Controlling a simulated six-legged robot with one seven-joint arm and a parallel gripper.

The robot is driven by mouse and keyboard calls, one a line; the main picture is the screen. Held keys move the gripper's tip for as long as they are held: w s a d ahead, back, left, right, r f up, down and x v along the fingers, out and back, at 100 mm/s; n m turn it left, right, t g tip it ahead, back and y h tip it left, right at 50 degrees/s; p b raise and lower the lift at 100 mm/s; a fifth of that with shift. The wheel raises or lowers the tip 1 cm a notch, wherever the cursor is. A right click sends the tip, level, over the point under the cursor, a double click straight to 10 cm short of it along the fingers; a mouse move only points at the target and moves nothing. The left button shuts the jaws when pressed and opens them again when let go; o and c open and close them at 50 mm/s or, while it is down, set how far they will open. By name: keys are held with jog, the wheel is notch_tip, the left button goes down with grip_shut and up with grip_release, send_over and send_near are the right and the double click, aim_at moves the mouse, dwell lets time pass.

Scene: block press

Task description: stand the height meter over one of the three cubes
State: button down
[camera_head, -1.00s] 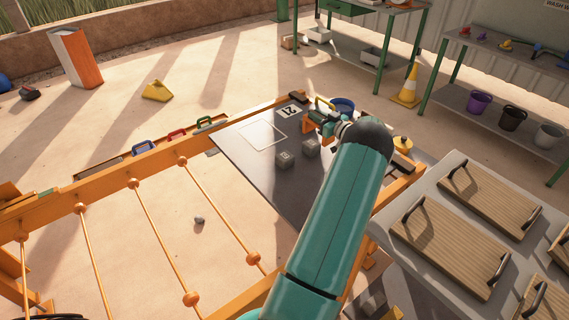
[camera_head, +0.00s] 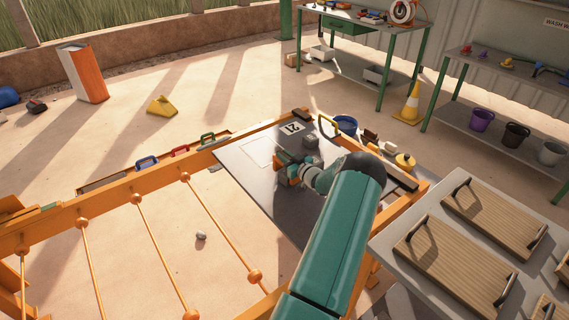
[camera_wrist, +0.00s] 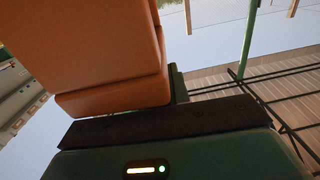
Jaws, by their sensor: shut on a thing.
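My gripper (camera_head: 284,168) is low over the dark metal plate (camera_head: 262,189), at its middle. It is shut on an orange piece (camera_head: 293,180), which I take to be the height meter. That orange body also fills the upper left of the wrist view (camera_wrist: 95,50); its lower end is not clear. One grey cube (camera_head: 311,141) stands on the plate just behind and right of my gripper. No other cube shows clearly now; my gripper and arm cover part of the plate. I cannot tell whether the meter is around a cube or touching the plate.
An orange frame (camera_head: 130,180) borders the left. Wooden boards (camera_head: 455,250) lie at right.

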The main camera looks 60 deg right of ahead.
jog(key=shift+w+f, duration=0.1)
jog(key=shift+f, duration=1.45)
jog(key=shift+f, duration=0.2)
jog(key=c, duration=1.3)
grip_release()
jog(key=shift+a+r, duration=0.1)
jog(key=shift+r, duration=0.05)
jog(key=v, duration=1.2)
